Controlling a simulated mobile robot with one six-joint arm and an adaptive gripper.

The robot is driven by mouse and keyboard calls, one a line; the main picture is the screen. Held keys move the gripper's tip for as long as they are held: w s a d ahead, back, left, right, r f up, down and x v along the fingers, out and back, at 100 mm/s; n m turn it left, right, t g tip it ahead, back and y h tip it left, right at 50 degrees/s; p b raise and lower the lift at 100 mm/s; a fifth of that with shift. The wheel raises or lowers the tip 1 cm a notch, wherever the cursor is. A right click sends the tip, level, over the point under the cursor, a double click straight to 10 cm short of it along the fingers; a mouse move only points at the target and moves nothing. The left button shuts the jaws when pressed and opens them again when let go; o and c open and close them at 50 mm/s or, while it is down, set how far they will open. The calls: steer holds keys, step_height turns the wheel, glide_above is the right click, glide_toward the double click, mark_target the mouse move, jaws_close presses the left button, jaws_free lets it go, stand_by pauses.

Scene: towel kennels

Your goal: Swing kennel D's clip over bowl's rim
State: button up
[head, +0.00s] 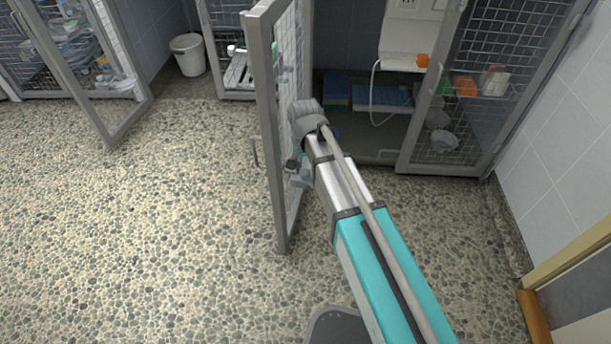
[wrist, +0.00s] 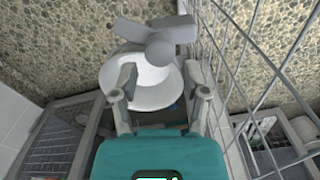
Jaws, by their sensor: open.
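A white bowl (wrist: 150,93) sits against the wire mesh door in the wrist view, its open top facing the camera. A grey clip (wrist: 160,45) with a cross-shaped arm lies at the bowl's far rim. The clip's rounded end overlaps the rim in the picture; I cannot tell whether it touches. My gripper (wrist: 163,80) is open, its two fingers on either side of the bowl's opening, with the clip just beyond the fingertips. In the head view my arm hides most of the bowl and clip beside the open kennel door (head: 266,120).
The mesh door (wrist: 262,60) runs close along the right of my gripper in the wrist view. An open kennel stands behind, with blue folded towels (head: 383,97) inside and another mesh door (head: 407,150) at right. A white bin (head: 188,55) stands at the back. The pebbled floor at left is clear.

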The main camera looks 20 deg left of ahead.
mark_target(305, 171)
steer(key=shift+f+b, duration=1.35)
steer(key=shift+f, duration=0.3)
jaws_close()
